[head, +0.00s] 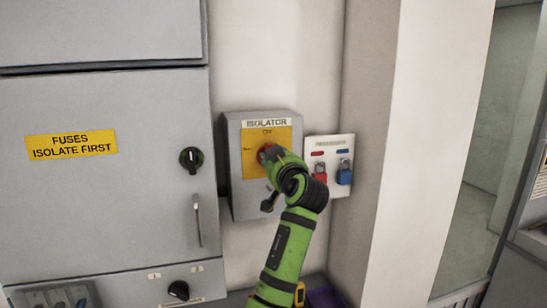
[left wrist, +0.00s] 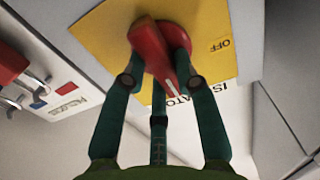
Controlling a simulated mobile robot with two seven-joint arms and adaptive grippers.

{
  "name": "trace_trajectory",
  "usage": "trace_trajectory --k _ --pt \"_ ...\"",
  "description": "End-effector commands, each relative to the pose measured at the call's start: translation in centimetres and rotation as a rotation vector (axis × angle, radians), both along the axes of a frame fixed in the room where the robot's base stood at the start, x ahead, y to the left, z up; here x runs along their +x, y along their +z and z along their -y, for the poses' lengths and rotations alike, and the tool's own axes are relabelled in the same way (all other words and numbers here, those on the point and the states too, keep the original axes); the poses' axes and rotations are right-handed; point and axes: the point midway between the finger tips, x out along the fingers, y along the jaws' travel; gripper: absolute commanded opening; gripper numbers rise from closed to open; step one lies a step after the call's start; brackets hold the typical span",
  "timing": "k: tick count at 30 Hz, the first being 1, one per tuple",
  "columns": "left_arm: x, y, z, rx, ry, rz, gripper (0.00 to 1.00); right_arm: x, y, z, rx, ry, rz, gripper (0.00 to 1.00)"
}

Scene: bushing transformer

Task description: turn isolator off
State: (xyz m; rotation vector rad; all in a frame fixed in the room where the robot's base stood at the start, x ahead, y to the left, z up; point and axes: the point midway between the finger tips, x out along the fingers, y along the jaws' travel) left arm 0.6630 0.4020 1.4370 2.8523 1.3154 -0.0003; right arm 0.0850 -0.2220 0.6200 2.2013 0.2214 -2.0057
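The isolator (head: 240,200) is a grey wall box with a yellow plate (head: 284,137) and a red rotary handle (head: 263,154). In the left wrist view the red handle (left wrist: 152,50) stands out from the yellow plate (left wrist: 98,35). Its white mark points to the lower right, and the OFF lettering (left wrist: 219,44) is to its right. My left gripper (left wrist: 160,68) has its teal fingers around the handle, with the fingertips bent in against its sides. In the head view my left gripper (head: 273,160) hides most of the handle. My right gripper is not in view.
A white board with a red padlock (head: 320,173) and a blue padlock (head: 344,173) is close to the isolator's right. A grey fuse cabinet (head: 110,210) with a black knob (head: 191,159) and lever (head: 198,220) is on the left. A wall corner (head: 400,200) juts out on the right.

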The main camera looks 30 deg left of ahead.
Motion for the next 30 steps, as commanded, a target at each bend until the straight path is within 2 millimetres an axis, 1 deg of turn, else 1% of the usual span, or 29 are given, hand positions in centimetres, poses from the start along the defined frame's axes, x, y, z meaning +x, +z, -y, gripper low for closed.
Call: trace_trajectory --k 6,11,17,24,30 --pt "0.0 0.0 0.0 -0.002 0.0 0.004 0.0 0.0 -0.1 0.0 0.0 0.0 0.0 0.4" --pt "0.0 -0.2 0.0 -0.024 -0.001 0.03 0.0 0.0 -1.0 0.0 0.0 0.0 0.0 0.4" --pt "-0.1 -0.4 0.0 -0.092 -0.002 0.111 0.0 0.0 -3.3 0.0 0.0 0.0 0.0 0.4" --pt "-0.2 -0.4 -0.1 -0.227 -0.003 0.269 0.0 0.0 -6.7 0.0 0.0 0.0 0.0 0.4" --pt "-0.4 -0.2 -0.2 -0.35 -0.003 0.413 0.0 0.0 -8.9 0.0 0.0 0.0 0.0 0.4"
